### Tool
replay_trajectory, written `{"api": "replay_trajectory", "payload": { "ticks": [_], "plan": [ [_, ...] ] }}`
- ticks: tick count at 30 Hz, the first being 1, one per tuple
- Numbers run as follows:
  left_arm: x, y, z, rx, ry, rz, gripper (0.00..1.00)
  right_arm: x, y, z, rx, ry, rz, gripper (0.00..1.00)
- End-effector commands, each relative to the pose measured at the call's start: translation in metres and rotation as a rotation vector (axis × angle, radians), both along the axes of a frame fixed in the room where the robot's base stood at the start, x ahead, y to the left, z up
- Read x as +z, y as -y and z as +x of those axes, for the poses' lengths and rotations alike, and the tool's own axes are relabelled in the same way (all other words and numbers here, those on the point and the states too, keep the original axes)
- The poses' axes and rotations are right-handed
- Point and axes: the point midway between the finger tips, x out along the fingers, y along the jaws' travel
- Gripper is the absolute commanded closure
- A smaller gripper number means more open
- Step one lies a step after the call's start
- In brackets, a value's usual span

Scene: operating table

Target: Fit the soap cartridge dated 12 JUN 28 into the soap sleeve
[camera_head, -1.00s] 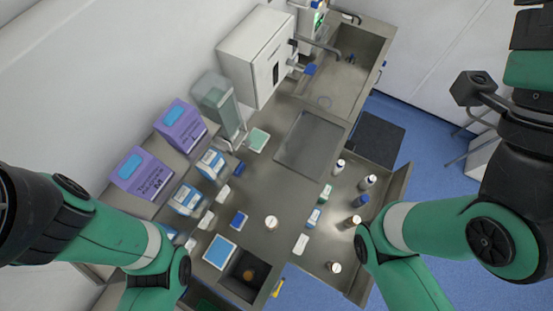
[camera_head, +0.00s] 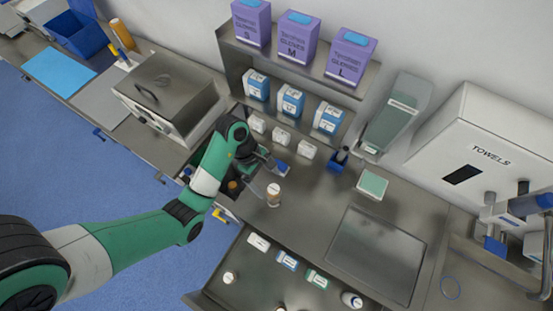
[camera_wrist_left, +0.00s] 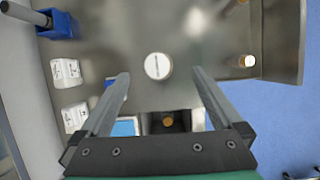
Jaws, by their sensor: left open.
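I cannot read a date on any label, and I cannot pick out the soap cartridge or the soap sleeve for sure. A small round container (camera_head: 273,190) with a white top stands upright on the steel counter. It also shows in the left wrist view (camera_wrist_left: 158,66), seen from above with a dark line of print on its top. My left gripper (camera_wrist_left: 160,73) is open and empty above the counter, and this container appears between and just beyond its fingertips. In the head view the gripper is small beside the container. My right gripper is not in view.
An open drawer (camera_head: 245,287) holds small cartons and bottles, among them a blue-labelled carton (camera_head: 287,260) and a white-capped bottle (camera_head: 352,299). Glove boxes (camera_head: 298,38) stand on a shelf behind. A towel dispenser (camera_head: 480,140) is at the right. The recessed panel (camera_head: 375,250) is bare.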

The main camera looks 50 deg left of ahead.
Motion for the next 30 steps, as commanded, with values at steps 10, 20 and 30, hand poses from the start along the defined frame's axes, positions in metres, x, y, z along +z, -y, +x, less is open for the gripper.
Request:
{"api": "replay_trajectory", "payload": {
  "ticks": [10,20,30],
  "plan": [
    [-0.032,0.000,0.001,0.020,0.001,-0.002,0.00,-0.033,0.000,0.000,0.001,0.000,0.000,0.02],
    [-0.064,0.017,0.007,0.022,0.001,-0.002,0.00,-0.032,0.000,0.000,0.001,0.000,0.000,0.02],
    [-0.101,0.034,0.010,0.021,-0.001,-0.003,0.00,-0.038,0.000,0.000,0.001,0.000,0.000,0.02]
  ]
}}
